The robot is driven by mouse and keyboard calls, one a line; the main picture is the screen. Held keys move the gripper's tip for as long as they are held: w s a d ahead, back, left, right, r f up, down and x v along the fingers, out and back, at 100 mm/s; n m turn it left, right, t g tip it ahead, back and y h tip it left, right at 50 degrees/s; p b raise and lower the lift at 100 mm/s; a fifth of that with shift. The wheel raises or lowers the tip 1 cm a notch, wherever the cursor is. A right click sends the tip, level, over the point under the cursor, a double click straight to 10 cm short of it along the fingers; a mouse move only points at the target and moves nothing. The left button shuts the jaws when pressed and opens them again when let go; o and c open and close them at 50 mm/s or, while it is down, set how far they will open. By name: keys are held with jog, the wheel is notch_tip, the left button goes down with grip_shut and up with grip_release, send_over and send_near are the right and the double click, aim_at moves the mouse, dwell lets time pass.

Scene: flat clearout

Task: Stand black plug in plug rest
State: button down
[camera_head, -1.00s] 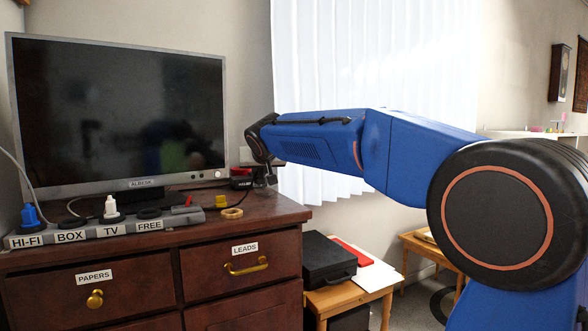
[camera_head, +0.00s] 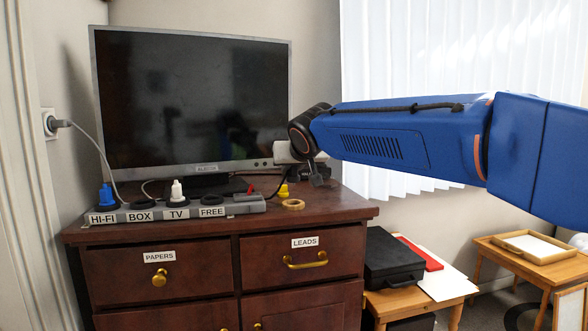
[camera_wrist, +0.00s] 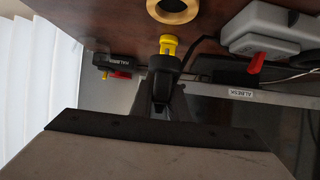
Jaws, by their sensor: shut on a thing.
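My gripper (camera_wrist: 163,88) points at the cabinet top in the wrist view. Its dark fingers are shut on a black piece (camera_wrist: 165,63), which I take for the black plug; the fingers hide most of it. A thin black cord runs from beside it towards the power strip. A yellow piece (camera_wrist: 168,46) shows right at its tip, and in the head view (camera_head: 283,190); I cannot tell whether they are joined. A brass ring (camera_head: 292,204), possibly the plug rest, lies flat just in front, empty; it shows in the wrist view too (camera_wrist: 172,10).
The power strip (camera_head: 238,206) lies left of the ring, with a blue plug (camera_head: 106,196) at HI-FI and a white plug (camera_head: 177,191) at TV. A monitor (camera_head: 190,100) stands behind. A small black box with red (camera_wrist: 115,61) is close by the gripper. The cabinet's right front is clear.

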jog(key=shift+f, duration=0.1)
jog(key=shift+f, duration=2.35)
jog(key=shift+f, duration=1.1)
jog(key=c, duration=1.6)
grip_release()
jog(key=v, duration=1.7)
jog(key=shift+s+r, duration=0.1)
jog(key=shift+s, duration=0.1)
